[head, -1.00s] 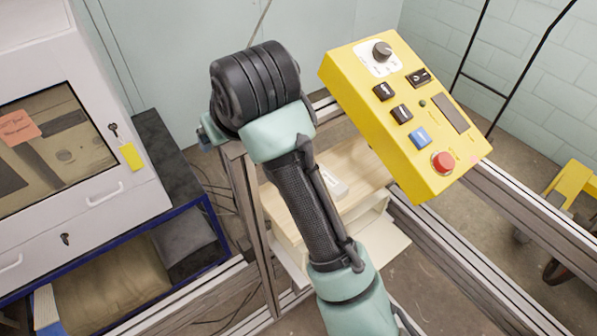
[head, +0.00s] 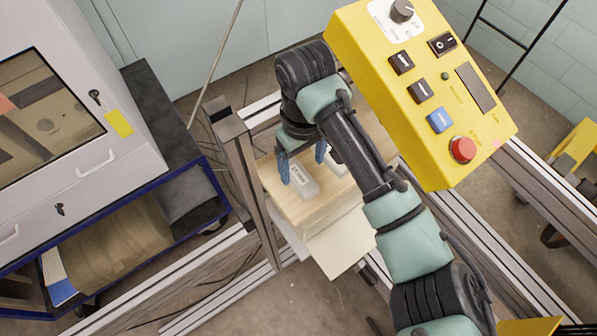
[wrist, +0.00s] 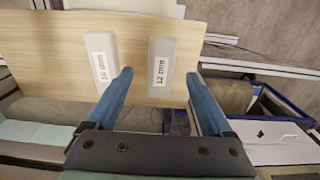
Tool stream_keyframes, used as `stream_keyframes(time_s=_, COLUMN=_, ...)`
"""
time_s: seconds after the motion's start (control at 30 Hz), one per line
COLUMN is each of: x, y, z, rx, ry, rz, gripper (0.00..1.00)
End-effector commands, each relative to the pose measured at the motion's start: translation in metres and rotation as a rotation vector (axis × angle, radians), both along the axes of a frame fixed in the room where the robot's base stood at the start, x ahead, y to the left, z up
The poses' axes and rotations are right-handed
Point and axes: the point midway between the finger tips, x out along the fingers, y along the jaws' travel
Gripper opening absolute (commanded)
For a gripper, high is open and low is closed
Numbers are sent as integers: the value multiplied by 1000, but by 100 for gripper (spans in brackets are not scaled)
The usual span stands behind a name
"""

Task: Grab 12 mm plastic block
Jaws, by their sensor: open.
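The 12 mm plastic block (wrist: 161,68) is a pale grey bar with a white "12 mm" label, lying on a light wooden board (wrist: 205,45). In the head view the block (head: 304,184) lies near the left side of the board. My gripper (wrist: 160,74) is open and empty, with blue fingers. In the wrist view its fingertips appear on either side of the block's lower part, with a gap to each side. I cannot tell how high they are above the board. In the head view my gripper (head: 302,164) is just behind the block.
A similar block labelled 10 mm (wrist: 101,60) lies left of it in the wrist view, close to the left finger. A yellow control box (head: 425,95) stands on the right, near my arm. Metal frame posts (head: 245,170) stand left of the board.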

Motion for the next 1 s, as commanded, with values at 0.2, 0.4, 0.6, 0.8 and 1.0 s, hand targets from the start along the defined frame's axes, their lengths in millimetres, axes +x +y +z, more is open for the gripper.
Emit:
stream_keyframes(time_s=0.2, x=-2, y=0, z=-19, rx=-2, ry=3, rz=-1, gripper=85)
stream_keyframes(time_s=0.4, x=-2, y=1, z=-48, rx=-1, ry=1, rz=-1, gripper=85)
stream_keyframes(time_s=0.6, x=-1, y=1, z=-54, rx=0, ry=-1, rz=1, gripper=85)
stream_keyframes(time_s=0.8, x=-1, y=1, z=-54, rx=0, ry=-1, rz=1, gripper=67)
stream_keyframes(time_s=1.0, x=-1, y=1, z=-54, rx=0, ry=-1, rz=1, gripper=31)
